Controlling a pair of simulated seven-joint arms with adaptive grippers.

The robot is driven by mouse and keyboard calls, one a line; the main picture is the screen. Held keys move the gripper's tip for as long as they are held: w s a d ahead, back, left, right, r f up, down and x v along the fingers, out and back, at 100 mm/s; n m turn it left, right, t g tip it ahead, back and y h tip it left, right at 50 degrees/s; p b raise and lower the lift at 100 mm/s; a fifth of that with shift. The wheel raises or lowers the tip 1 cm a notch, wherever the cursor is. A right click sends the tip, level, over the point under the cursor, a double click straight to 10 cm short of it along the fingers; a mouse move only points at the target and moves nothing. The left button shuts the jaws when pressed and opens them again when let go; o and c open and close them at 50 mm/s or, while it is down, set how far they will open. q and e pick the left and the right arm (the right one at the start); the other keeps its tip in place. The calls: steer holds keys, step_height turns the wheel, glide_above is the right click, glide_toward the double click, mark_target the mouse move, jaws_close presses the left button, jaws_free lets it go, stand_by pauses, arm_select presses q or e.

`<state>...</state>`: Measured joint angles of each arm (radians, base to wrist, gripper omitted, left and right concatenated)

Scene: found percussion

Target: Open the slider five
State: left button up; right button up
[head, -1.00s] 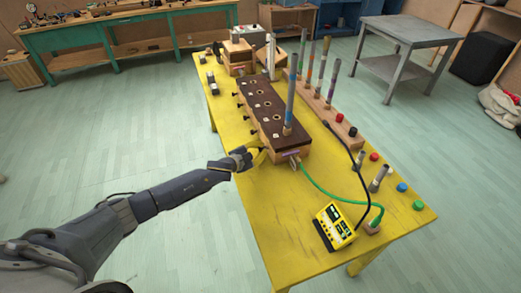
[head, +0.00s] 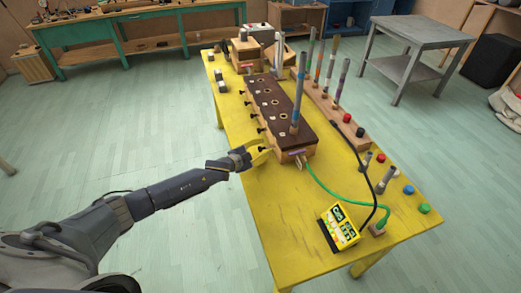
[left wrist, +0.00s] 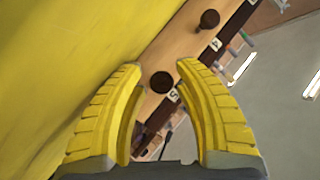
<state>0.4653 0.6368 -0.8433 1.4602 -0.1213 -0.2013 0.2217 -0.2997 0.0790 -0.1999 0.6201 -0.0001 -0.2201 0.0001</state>
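The slider box (head: 272,112) has a dark brown top and a light wooden side with a row of dark knobs. It stands on the yellow table (head: 285,215). In the left wrist view the slider five knob (left wrist: 162,82) is round and dark, beside a white label "5" (left wrist: 173,95). My left gripper (head: 264,151) is at the near end of the knob row. Its yellow fingers (left wrist: 158,68) are open, one on each side of the knob, with gaps showing. The slider four knob (left wrist: 209,19) is farther up, outside the fingers. My right gripper is out of view.
A grey-blue upright tube (head: 299,90) stands on the box top. A wooden rack with several tubes (head: 337,108) is to the right. A yellow device (head: 338,228) with green and black cables sits near the front. The table's left front is clear.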

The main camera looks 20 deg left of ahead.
arm_select(q)
steer(key=shift+v, duration=6)
steer(key=shift+w, duration=0.1)
steer(key=w+a+f+n+y, duration=0.4)
steer(key=w+a+n, duration=0.35)
steer(key=a, duration=0.25)
steer(key=s+a+f+n+g+y, duration=0.1)
steer(key=s+f+n+g, duration=0.1)
steer(key=s+f, duration=0.75)
steer(key=s+a+f+n+g+y, duration=0.1)
steer(key=s+f, duration=0.3)
steer(key=f, duration=1.1)
steer(key=s+d+f+g, duration=0.3)
steer(key=s+f, duration=0.7)
steer(key=s, duration=0.3)
steer(key=s+d+f+g, duration=0.2)
steer(key=s+f, duration=0.8)
steer(key=s, duration=0.2)
steer(key=s+d+f+g, duration=0.1)
steer(key=s+d+f, duration=0.1)
steer(key=s, duration=0.6)
steer(key=s+d+f+g, duration=0.1)
steer(key=s+d+f, duration=0.2)
steer(key=s, duration=0.6)
steer(key=s+d+f+g, duration=0.2)
steer(key=s+d, duration=0.2)
steer(key=s, duration=0.5)
steer(key=shift+s+f, duration=0.2)
